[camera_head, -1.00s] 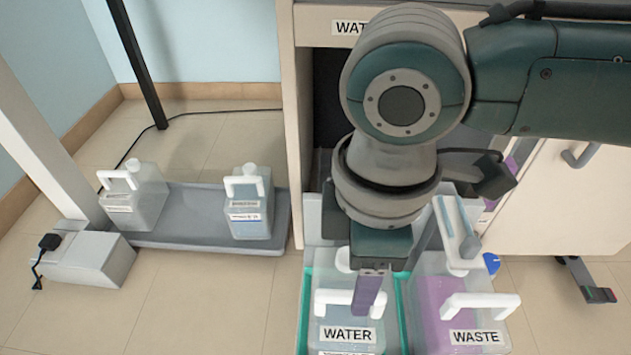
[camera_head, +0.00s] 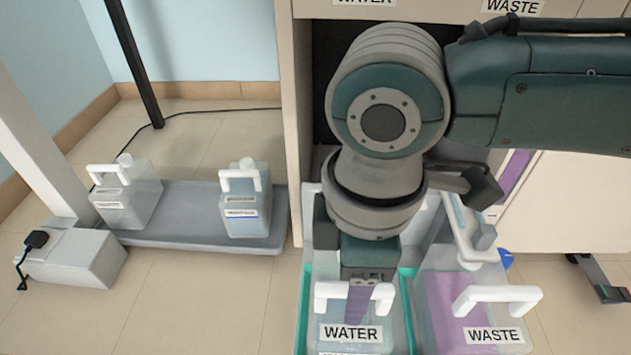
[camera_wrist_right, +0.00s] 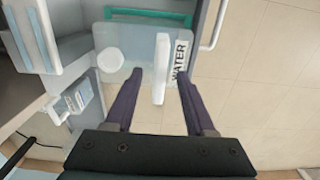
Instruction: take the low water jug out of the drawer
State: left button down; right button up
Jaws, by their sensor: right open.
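The water jug (camera_head: 350,333) is a translucent container with a white handle and a WATER label. It stands in the left part of the pulled-out drawer (camera_head: 303,310), whose liner is green. My right gripper (camera_head: 357,305) points down at the jug's handle. In the right wrist view the open fingers (camera_wrist_right: 160,78) are on either side of the white handle (camera_wrist_right: 162,68), with gaps between. The jug (camera_wrist_right: 135,42) and its round white cap (camera_wrist_right: 110,60) show below the fingers. My arm hides the drawer's back part. My left gripper is not in view.
The waste jug (camera_head: 455,305), with purple liquid, stands close on the right in the drawer. A white bracket part (camera_head: 470,235) is behind it. Two more jugs (camera_head: 125,198) (camera_head: 245,200) stand on a grey floor tray (camera_head: 190,228) at left. The floor between is clear.

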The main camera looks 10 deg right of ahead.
jog(key=shift+f, duration=0.1)
dwell(0.3)
grip_shut()
dwell(1.3)
